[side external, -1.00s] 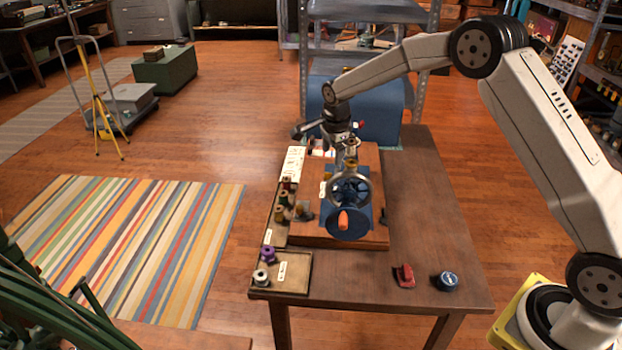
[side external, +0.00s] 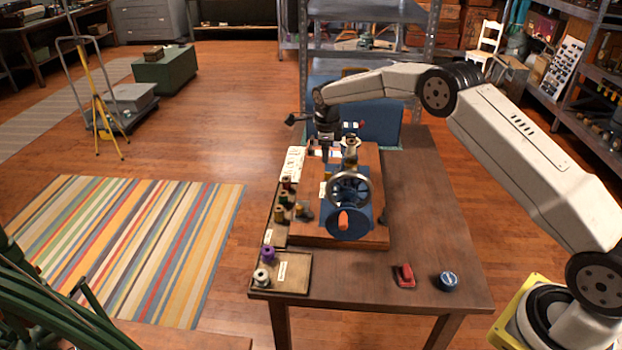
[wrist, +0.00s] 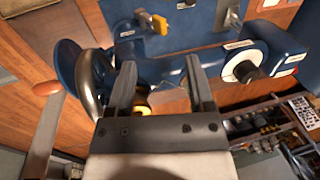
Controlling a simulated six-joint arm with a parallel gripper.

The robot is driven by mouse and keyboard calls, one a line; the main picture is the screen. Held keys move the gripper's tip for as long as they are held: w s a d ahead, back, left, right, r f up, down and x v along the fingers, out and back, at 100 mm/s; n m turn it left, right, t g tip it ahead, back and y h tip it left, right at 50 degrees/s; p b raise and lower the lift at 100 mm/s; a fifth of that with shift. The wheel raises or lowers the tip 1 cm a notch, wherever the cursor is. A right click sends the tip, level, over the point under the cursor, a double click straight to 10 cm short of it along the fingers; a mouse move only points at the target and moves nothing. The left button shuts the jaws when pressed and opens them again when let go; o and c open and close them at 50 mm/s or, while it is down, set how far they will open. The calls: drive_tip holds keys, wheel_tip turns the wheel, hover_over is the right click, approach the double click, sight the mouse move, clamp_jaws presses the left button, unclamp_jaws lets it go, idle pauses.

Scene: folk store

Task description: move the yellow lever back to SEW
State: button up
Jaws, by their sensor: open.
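The blue sewing machine (side external: 352,226) stands on a wooden base, its metal handwheel (side external: 349,190) and orange crank handle (side external: 343,220) facing the side camera. In the wrist view the handwheel (wrist: 90,84) is left of my fingers. I cannot tell which is the lever, nor read the labels. The side view shows my gripper (side external: 325,153) above the machine's far part.
A brass spool-like piece (wrist: 142,109) is close by my left finger. Trays of thread spools (side external: 283,287) line the table's left edge. A red object (side external: 404,275) and a blue tin (side external: 448,281) lie at front right. The table's right side (side external: 430,210) is clear.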

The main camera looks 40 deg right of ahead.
sight(325, 176)
drive_tip(key=shift+f, duration=0.15)
drive_tip(key=shift+w+d+f, duration=0.2)
drive_tip(key=shift+f, duration=1.05)
drive_tip(key=shift+w+d+f, duration=0.15)
drive_tip(key=shift+f, duration=1.1)
drive_tip(key=shift+w+d+f, duration=0.2)
drive_tip(key=shift+f, duration=1.05)
drive_tip(key=shift+w+d+f, duration=0.1)
drive_tip(key=shift+f, duration=0.25)
drive_tip(key=shift+a+r, duration=0.1)
drive_tip(key=shift+a, duration=0.1)
drive_tip(key=shift+s+a, duration=0.2)
drive_tip(key=shift+s, duration=0.2)
drive_tip(key=shift+s+a, duration=0.1)
drive_tip(key=shift+a, duration=0.05)
